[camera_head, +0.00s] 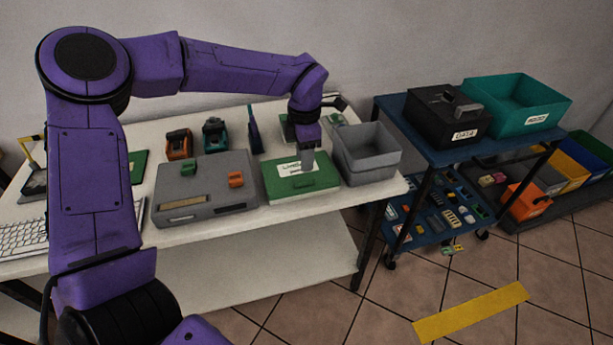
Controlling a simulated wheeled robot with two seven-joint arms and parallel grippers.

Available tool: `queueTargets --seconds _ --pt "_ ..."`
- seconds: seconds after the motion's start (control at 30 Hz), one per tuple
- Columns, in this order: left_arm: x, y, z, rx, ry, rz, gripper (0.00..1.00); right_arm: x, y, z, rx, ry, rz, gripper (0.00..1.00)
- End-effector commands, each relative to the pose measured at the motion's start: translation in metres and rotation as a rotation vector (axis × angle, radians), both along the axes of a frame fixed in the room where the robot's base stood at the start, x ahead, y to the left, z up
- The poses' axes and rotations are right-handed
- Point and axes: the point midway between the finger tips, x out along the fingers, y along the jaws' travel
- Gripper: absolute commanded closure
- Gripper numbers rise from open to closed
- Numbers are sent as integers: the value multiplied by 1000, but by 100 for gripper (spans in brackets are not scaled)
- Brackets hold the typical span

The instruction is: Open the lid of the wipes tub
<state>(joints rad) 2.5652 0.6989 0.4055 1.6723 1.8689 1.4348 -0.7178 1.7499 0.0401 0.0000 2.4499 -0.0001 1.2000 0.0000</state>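A green box (285,190) with a white label on its top stands near the front right of the white table; I take it as the wipes tub, though the label is too small to read surely. Its top looks closed. My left gripper (308,163) reaches down from above to the label's right end, at or just above the top. Its fingers are small and close together, so their opening and any contact are unclear. A darker green piece (288,128) shows behind my wrist, partly hidden. My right gripper is not in view.
A grey case (205,195) lies close left of the green box, and grey open bins (368,155) stand close right. Orange and teal tools (179,143) stand behind the case. A blue cart (440,155) holds a black box and teal bin further right.

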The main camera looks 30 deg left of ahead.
Motion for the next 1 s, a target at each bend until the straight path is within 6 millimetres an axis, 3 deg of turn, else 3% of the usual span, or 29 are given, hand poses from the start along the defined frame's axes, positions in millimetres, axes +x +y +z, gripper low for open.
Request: queueTargets --seconds 0.1,0.3,0.63,0.67,0.77,1.0 --pt "-1 0 -28 1 6 0 65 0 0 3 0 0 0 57" --pt "-1 0 -60 2 2 0 65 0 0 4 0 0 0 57" --pt "0 0 -69 0 0 1 65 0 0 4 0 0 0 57" --pt "0 0 -69 1 1 1 68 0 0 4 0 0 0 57" --pt "0 0 -69 1 -1 1 100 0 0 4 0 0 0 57" --pt "0 0 -69 1 -1 1 100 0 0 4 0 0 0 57"
